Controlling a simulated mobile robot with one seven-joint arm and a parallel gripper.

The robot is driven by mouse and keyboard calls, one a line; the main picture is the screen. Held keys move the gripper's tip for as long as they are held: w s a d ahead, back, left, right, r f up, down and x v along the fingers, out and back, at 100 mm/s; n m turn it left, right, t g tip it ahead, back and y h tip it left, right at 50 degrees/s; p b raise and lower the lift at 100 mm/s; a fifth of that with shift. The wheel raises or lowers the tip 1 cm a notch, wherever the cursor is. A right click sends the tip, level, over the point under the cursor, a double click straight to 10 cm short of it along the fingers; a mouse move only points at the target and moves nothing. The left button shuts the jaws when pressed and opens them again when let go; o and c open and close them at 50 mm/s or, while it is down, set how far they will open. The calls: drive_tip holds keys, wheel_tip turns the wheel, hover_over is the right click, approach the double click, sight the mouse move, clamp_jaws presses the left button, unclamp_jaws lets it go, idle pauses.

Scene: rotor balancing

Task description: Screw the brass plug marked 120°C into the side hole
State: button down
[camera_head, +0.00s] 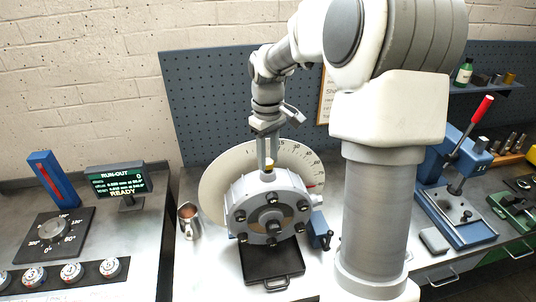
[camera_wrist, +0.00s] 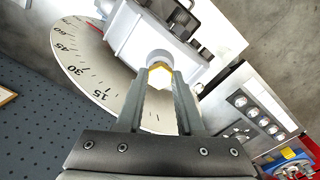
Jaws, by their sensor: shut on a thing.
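My gripper (camera_head: 268,154) points straight down above the top of the grey rotor housing (camera_head: 243,206). Its two fingers are shut on a small brass plug (camera_head: 269,166). In the wrist view the plug (camera_wrist: 160,69) shows as a gold hexagonal head between the fingertips (camera_wrist: 160,82), at the mouth of a round boss (camera_wrist: 158,57) on the housing (camera_wrist: 132,38). I cannot tell how deep the plug sits in the hole. Any marking on the plug is too small to read.
A large graduated disc (camera_head: 216,171) stands behind the housing. A black tray (camera_head: 262,262) lies below it, and a metal cup (camera_head: 188,222) stands to its left. A run-out display (camera_head: 115,180) reads READY. A blue press (camera_head: 455,190) is at the right.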

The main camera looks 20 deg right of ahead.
drive_tip(key=shift+r+n+p, duration=0.15)
drive_tip(key=shift+n+p, duration=0.2)
drive_tip(key=shift+n, duration=0.25)
drive_tip(key=n, duration=1.7)
